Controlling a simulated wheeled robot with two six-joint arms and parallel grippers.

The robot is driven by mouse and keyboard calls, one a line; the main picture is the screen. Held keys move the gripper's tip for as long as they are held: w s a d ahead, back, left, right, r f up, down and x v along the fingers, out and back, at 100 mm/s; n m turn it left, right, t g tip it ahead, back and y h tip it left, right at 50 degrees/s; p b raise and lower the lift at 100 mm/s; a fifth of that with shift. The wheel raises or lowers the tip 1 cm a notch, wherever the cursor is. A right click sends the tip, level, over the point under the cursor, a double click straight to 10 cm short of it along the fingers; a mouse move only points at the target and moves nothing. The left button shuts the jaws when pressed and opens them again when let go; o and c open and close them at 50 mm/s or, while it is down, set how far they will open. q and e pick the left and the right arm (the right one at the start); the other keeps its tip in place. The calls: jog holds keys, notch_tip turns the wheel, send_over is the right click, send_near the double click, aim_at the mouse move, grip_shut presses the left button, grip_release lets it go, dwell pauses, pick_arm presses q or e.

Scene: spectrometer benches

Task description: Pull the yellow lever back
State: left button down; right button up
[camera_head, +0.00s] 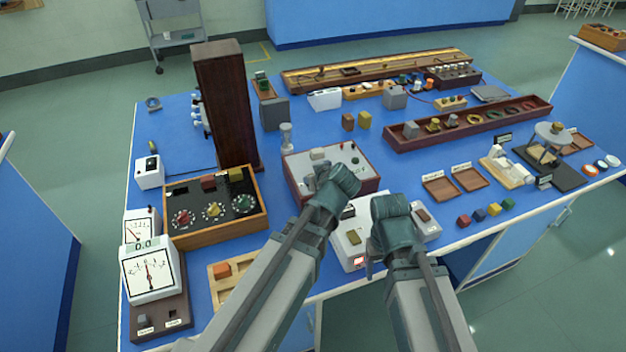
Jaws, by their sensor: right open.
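I cannot make out for sure which part is the yellow lever. A small yellow piece (235,174) stands at the back of the wooden dial box (215,236), beside a red-brown piece (208,183). My right gripper (371,262) is open at the front of the white instrument, apart from the dial box. My arms partly hide both instruments.
The blue bench is crowded. White meters (150,268) stand at the left front, and a tall dark wooden cabinet (222,105) rises behind the dial box. A long wooden tray (468,124) lies at the back right. Small coloured cubes (479,215) lie near the right front edge.

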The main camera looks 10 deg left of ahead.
pick_arm(q)
jog(key=shift+s, duration=0.1)
jog(key=c, duration=0.7)
grip_release()
